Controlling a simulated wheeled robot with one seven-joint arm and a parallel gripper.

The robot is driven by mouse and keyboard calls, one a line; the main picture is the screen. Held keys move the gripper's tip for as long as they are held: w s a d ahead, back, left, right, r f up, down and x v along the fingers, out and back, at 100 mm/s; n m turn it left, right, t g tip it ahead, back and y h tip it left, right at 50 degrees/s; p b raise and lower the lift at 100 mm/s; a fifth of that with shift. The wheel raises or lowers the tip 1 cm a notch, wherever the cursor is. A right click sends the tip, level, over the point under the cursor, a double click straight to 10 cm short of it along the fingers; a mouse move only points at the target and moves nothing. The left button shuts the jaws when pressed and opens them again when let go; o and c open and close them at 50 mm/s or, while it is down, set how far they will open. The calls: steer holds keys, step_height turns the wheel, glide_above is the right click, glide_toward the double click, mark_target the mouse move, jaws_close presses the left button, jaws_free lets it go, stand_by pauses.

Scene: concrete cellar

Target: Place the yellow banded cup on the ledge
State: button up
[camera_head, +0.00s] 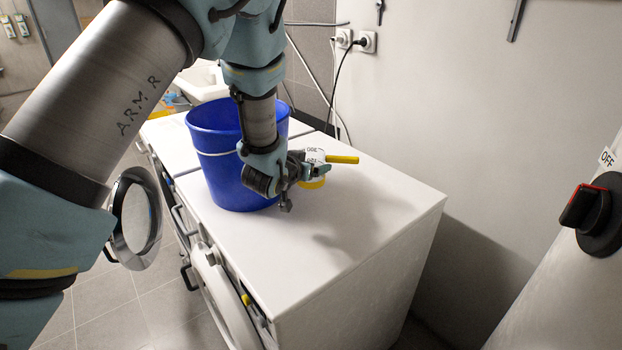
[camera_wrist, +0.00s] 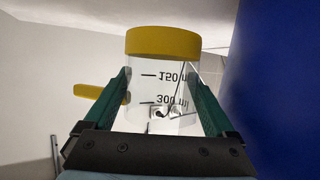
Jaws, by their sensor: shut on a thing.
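The yellow banded cup (camera_head: 313,183) is a clear measuring cup with a yellow band at its lower end and a yellow handle pointing right. My gripper (camera_head: 306,172) is shut on it, beside the blue bucket and over the white machine top. I cannot tell whether the cup clears the surface. I cannot tell which surface is the ledge.
A blue bucket (camera_head: 222,160) stands close left of the cup; it also fills the right side of the wrist view (camera_wrist: 275,80). The white machine top (camera_head: 385,200) is clear to the right and front. A round machine door (camera_head: 137,218) hangs open. Wall sockets and cables are behind.

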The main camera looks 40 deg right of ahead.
mark_target(311, 184)
steer(key=shift+f+p, duration=0.65)
steer(key=shift+f, duration=2.3)
steer(key=shift+f, duration=0.1)
steer(key=o, duration=1.1)
steer(key=shift+c, duration=0.2)
